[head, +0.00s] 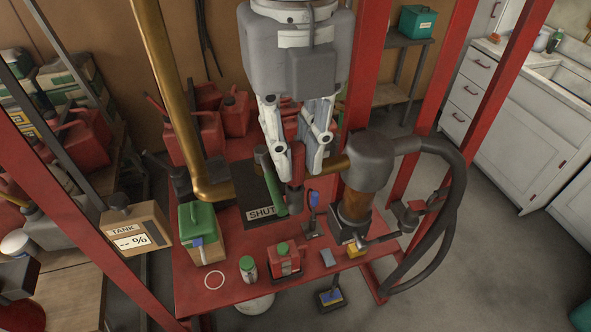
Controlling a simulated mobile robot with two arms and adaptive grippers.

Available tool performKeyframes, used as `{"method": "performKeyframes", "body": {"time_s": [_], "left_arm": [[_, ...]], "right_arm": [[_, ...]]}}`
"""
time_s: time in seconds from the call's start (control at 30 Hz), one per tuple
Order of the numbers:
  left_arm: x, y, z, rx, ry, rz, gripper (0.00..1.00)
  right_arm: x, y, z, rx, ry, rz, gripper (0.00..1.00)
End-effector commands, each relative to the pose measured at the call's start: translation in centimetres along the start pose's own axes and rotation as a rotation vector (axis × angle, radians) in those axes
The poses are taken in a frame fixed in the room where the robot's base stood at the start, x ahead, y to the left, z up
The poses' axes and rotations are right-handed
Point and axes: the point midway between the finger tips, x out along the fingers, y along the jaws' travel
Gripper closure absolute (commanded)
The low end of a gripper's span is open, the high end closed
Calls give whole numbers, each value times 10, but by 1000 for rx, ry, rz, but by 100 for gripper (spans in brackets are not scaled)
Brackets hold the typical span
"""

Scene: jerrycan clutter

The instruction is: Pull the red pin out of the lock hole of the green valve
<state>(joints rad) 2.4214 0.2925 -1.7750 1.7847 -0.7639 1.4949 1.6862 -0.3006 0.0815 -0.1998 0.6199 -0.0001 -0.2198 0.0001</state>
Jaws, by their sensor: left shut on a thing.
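My left gripper (297,168) comes down from the top centre and is shut on a red piece (298,158), which I take to be the red pin. The green valve's lever (273,196) slants down beside it on the left, next to a dark sign reading SHUT (262,213). The valve body and lock hole are mostly hidden behind the fingers, so I cannot tell whether the pin is in the hole. My right gripper is not in view.
A brass pipe (180,100) stands left of the arm. A dark pump head with a thick hose (368,160) stands close on the right. On the red bench (235,293) are a green-lidded box (202,240), a small red can (284,262) and a white ring (214,280).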

Motion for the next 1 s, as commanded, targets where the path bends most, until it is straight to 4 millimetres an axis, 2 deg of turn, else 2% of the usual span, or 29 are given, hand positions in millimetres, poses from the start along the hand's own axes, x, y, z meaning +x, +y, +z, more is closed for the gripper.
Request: {"method": "performKeyframes", "body": {"time_s": [0.33,1.0], "left_arm": [[-3,0,0,0,0,-1,100],[-30,0,0,0,0,-1,100]], "right_arm": [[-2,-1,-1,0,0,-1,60],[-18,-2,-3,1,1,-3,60]]}}
